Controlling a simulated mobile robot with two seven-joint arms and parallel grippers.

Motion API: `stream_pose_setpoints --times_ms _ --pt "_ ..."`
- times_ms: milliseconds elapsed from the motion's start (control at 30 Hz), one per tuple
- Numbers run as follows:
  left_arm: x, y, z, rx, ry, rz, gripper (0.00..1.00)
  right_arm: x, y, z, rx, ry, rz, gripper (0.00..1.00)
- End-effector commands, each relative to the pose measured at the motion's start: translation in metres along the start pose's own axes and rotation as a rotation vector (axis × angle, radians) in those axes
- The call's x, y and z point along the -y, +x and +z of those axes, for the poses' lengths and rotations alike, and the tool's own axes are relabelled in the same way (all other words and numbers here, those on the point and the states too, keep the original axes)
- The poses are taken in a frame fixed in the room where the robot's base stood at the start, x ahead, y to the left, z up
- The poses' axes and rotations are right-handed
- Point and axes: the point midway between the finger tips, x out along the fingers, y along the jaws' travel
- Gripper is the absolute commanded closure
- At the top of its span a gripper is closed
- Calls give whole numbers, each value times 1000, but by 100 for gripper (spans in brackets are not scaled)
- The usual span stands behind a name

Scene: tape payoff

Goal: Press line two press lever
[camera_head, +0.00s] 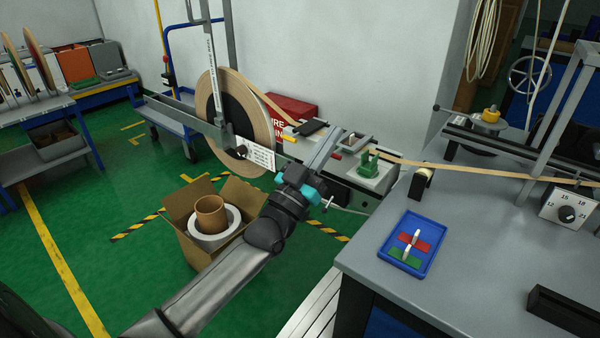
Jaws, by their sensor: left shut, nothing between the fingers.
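My left gripper (334,136) reaches in over the splice unit (375,178) beside the big tape reel (240,125). Its fingers are shut with nothing between them. A green clamp-like part (368,160) stands on the unit just right of the fingers, apart from them in the picture. A black flat part (310,127) lies left of the fingertips. I cannot tell which of these parts is the line two press lever; my gripper hides some of the unit. The tan tape (460,168) runs from the unit to the right. My right gripper is not in view.
A grey bench (460,270) fills the right, with a blue tray (388,262) holding red and green pieces and a dial box (566,207). A red box (290,110) is behind.

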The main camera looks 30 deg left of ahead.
Motion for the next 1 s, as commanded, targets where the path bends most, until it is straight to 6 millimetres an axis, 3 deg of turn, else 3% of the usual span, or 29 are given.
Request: stream_pose_setpoints --times_ms 33,400,600,1000 --pt "0 4 -5 -1 0 0 100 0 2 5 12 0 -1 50" --pt "0 -62 -5 3 1 -1 100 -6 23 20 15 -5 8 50" --pt "0 -87 -7 1 0 0 100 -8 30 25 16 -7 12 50" --pt "0 -98 -8 -2 1 1 100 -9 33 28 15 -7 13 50"
